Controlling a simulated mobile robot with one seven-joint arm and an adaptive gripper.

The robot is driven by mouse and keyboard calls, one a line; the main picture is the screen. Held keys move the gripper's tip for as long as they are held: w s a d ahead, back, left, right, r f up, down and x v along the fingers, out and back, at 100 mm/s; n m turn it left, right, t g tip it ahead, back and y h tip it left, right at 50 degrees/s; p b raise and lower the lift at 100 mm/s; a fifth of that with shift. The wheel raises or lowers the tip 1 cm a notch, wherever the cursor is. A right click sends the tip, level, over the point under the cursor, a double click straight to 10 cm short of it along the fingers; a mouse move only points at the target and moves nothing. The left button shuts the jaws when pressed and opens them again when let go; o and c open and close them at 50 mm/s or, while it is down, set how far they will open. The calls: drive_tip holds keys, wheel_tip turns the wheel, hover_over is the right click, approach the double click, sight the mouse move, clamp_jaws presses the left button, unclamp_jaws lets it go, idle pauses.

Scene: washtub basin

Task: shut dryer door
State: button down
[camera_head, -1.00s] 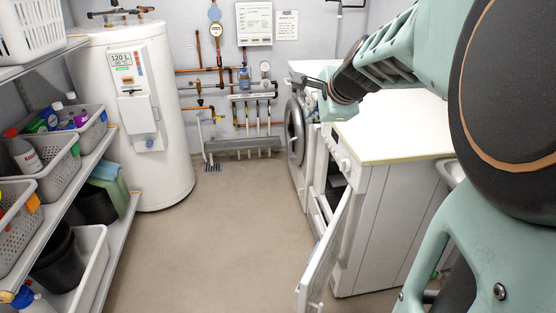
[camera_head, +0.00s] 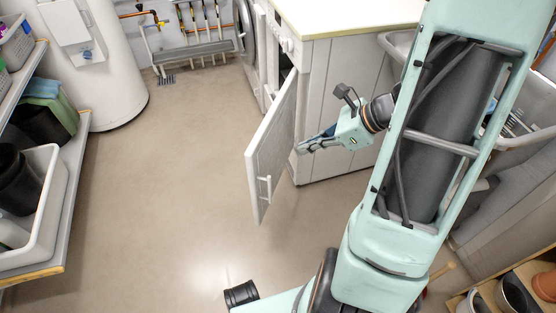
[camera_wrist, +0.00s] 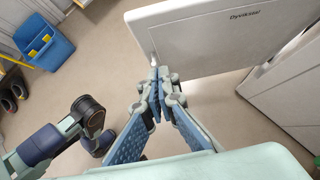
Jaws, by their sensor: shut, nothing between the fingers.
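The white dryer (camera_head: 335,100) stands in the upper middle of the head view, with its door (camera_head: 268,165) swung wide open. A white handle-like piece shows on the door face turned to the head camera. In the wrist view the door's labelled face (camera_wrist: 215,40) fills the top, and the dryer body appears at right. My gripper (camera_head: 302,148) is just right of the door, on its labelled side, with blue-padded fingers. In the wrist view its fingertips (camera_wrist: 157,76) are together, empty, near the door's lower left corner. I cannot tell whether they touch it.
A washing machine (camera_head: 247,30) stands beyond the dryer. Shelves with bins (camera_head: 42,220) line the left, and a white water heater (camera_head: 112,65) stands behind them. Open floor (camera_head: 170,190) lies left of the door. A blue bucket (camera_wrist: 45,42) is at the wrist view's upper left.

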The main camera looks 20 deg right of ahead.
drive_tip(key=b, duration=0.4)
approach(258, 159)
drive_tip(key=x, duration=0.5)
drive_tip(key=shift+d+f, duration=0.25)
drive_tip(key=shift+f, duration=0.3)
drive_tip(key=shift+w+a, duration=0.25)
drive_tip(key=shift+a, duration=0.1)
drive_tip(key=shift+a, duration=0.1)
